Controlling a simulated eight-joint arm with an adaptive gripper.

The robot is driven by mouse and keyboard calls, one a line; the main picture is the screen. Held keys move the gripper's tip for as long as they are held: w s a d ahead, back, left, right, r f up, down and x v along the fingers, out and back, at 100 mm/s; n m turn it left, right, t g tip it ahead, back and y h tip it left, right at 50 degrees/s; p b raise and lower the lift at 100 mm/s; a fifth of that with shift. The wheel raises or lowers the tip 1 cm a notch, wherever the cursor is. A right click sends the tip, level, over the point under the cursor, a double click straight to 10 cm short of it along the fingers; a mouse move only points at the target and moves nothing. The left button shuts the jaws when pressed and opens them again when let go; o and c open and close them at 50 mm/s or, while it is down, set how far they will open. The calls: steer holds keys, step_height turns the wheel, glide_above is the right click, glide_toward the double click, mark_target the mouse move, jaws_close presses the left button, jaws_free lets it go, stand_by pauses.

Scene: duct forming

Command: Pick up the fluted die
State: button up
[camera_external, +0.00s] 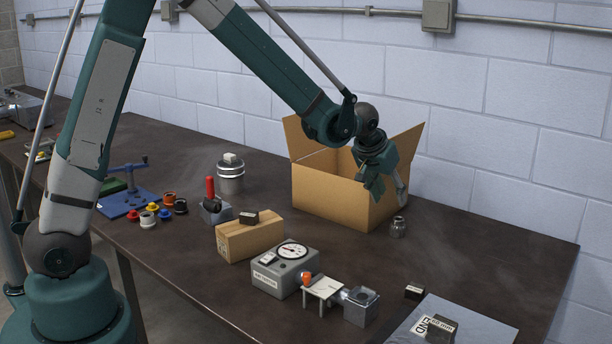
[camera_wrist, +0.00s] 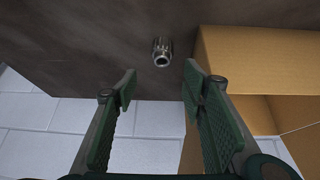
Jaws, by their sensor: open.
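The fluted die (camera_external: 398,227) is a small grey metal piece with a ribbed side. It stands upright on the dark table, just right of the open cardboard box. In the wrist view the die (camera_wrist: 162,51) shows a round dark hole in its top and lies beyond the fingertips, roughly between their lines. My gripper (camera_external: 388,193) is open and empty, above the table at the box's right front corner, higher than the die. In the wrist view my gripper (camera_wrist: 158,82) shows two green padded fingers spread apart. Nothing hides the die.
The open cardboard box (camera_external: 328,197) stands close beside the gripper and die, its flaps raised. A gauge box (camera_external: 284,270), a smaller carton (camera_external: 248,238) and a grey block (camera_external: 361,307) stand toward the front. The table right of the die is clear.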

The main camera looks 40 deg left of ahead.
glide_above(398, 227)
steer(key=s+a, duration=0.1)
steer(key=s, duration=0.1)
step_height(398, 227, down, 5)
steer(key=shift+f+b, duration=0.15)
steer(key=shift+b, duration=0.2)
steer(key=shift+x, duration=1.25)
steer(key=shift+f, duration=0.15)
steer(key=shift+b+x, duration=0.45)
steer(key=shift+x, duration=2.05)
steer(key=c, duration=1.2)
